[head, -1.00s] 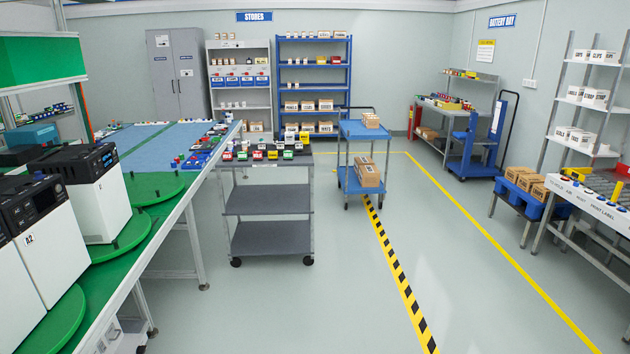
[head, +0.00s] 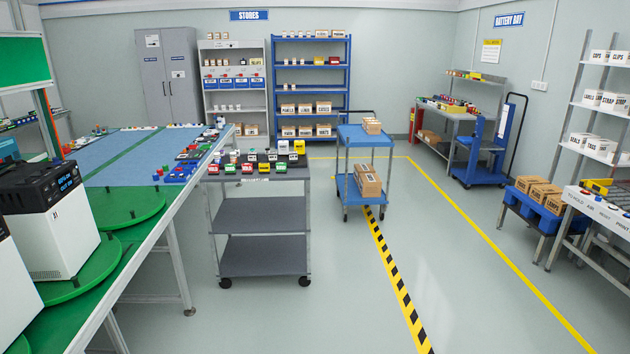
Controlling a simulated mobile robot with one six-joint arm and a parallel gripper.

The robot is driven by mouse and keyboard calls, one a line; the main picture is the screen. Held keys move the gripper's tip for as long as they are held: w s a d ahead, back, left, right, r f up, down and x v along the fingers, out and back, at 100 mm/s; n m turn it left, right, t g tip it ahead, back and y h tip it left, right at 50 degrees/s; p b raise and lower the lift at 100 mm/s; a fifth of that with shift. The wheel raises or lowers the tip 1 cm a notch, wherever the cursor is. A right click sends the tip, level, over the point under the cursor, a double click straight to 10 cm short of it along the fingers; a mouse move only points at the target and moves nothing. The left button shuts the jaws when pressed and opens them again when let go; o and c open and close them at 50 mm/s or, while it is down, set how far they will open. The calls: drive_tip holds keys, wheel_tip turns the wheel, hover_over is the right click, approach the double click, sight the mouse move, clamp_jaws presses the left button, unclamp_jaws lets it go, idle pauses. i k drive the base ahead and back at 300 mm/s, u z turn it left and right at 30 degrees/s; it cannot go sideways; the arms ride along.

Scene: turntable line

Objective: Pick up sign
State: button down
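No loose sign can be made out with certainty. A blue STORES sign (head: 249,15) is on the back wall above the shelving. A blue BATTERY BAY sign (head: 509,19) is high on the right wall. A yellow and white notice (head: 491,52) hangs below it on the wall. Small labelled items stand on the top of the grey trolley (head: 266,187), too small to read. My gripper is not in view.
A green and blue bench (head: 129,255) with turntables and black-and-white machines (head: 52,222) runs along the left. A blue trolley (head: 366,137) with boxes stands mid-floor. A box bench (head: 537,213) is at the right.

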sight(230, 168)
drive_tip(key=u, duration=0.1)
drive_tip(key=i, duration=0.75)
drive_tip(key=u, duration=0.4)
drive_tip(key=i, duration=1.15)
drive_tip(key=u, duration=0.2)
